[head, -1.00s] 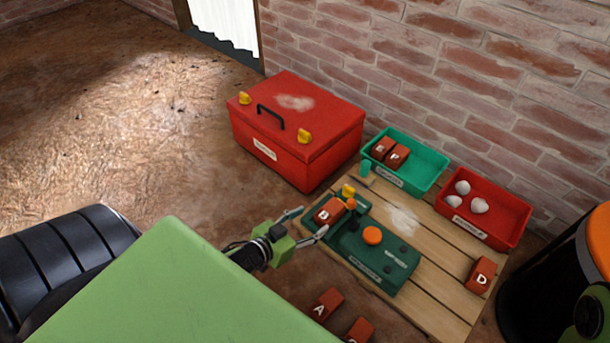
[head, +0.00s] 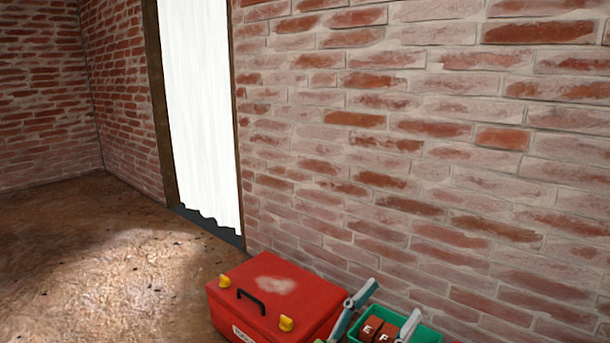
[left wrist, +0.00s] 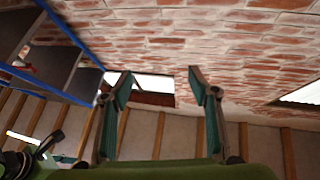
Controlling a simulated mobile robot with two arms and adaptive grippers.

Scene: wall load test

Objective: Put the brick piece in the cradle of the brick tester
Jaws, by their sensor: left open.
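My left gripper (head: 384,308) shows at the bottom of the head view, open, its two fingers spread and pointing up. In the left wrist view the same gripper (left wrist: 160,84) is open with nothing between its fingers, facing the brick wall and the roof beams. The brick tester and the brick piece marked B are outside the current views. My right gripper is not in view.
A red toolbox (head: 272,293) stands on the floor by the wall. A green tray (head: 428,335) holding brick pieces E and F (head: 378,331) is partly cut off behind my left fingers. The brick wall (head: 420,150) is close behind them. Open floor lies at left.

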